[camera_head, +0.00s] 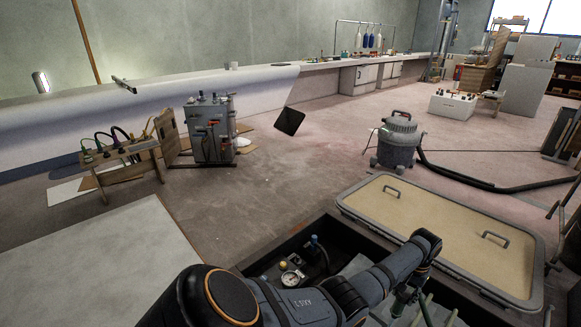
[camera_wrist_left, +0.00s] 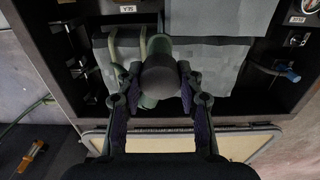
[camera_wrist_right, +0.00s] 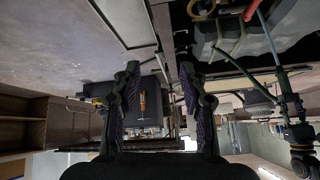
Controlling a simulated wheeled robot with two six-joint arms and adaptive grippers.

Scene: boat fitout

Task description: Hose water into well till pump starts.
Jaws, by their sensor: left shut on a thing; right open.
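The open well (camera_head: 258,262) is a dark rectangular recess in the floor, with a gauge (camera_head: 291,279) and a blue-ended fitting (camera_head: 315,240) inside. My left arm reaches across it. My left gripper (camera_head: 408,296) is over its right part, shut on a green hose nozzle with a dark rounded end (camera_wrist_left: 160,75). The left wrist view looks down into the well, where grey sheet-like surfaces (camera_wrist_left: 213,62) lie below the nozzle. I cannot make out a water stream or pick out the pump. My right gripper (camera_wrist_right: 158,85) is open and empty, outside the head view.
A tan hatch cover (camera_head: 440,225) with two handles lies along the well's right side. A shop vacuum (camera_head: 397,142) with a black hose stands behind it. A grey cabinet (camera_head: 211,130) and a small wooden bench (camera_head: 115,160) stand left. The middle floor is mostly clear.

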